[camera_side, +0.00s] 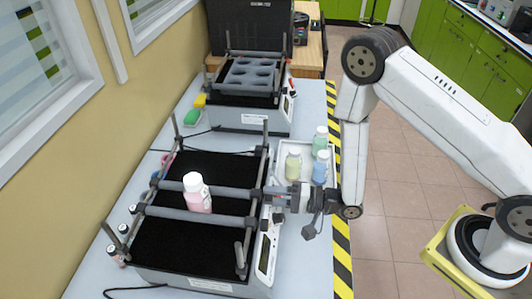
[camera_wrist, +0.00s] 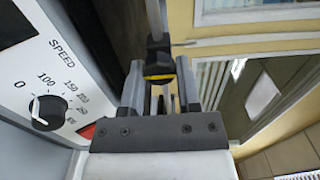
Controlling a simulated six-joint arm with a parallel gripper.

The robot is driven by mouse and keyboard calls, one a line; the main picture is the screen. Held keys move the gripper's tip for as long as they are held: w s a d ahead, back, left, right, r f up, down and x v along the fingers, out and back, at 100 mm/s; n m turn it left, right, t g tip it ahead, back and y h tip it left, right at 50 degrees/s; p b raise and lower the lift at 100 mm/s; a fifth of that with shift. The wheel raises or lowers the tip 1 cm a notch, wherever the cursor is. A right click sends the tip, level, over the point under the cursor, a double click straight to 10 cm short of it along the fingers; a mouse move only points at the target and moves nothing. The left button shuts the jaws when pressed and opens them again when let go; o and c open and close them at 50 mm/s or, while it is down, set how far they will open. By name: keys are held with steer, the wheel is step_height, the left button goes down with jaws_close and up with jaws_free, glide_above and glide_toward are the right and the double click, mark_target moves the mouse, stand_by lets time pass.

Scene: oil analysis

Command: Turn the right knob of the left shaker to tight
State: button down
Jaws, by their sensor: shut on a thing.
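The near shaker (camera_side: 190,284) has a black platform with grey cross bars running over it. A bottle with pink liquid (camera_side: 198,198) stands upright between two bars. My gripper (camera_side: 273,197) reaches in from the right, at the right end of a cross bar. In the wrist view, my gripper (camera_wrist: 160,88) has its two fingers on either side of a black knob with a yellow band (camera_wrist: 158,62), and it is shut on this knob. In the side view the knob is largely hidden by my gripper. The knob's tightness cannot be told.
A speed dial (camera_wrist: 46,112) on the shaker's white panel is close to the left of my gripper. A white tray (camera_side: 307,153) with several bottles stands just behind my gripper. A second shaker (camera_side: 240,118) stands farther back. Small bottles stand along the near shaker's left side.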

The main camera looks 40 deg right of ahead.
steer(key=shift+s, duration=0.1)
stand_by(0.3)
steer(key=shift+c, duration=1.6)
jaws_free()
steer(key=v, duration=0.7)
steer(key=shift+s+d, duration=0.3)
steer(key=shift+w, duration=0.1)
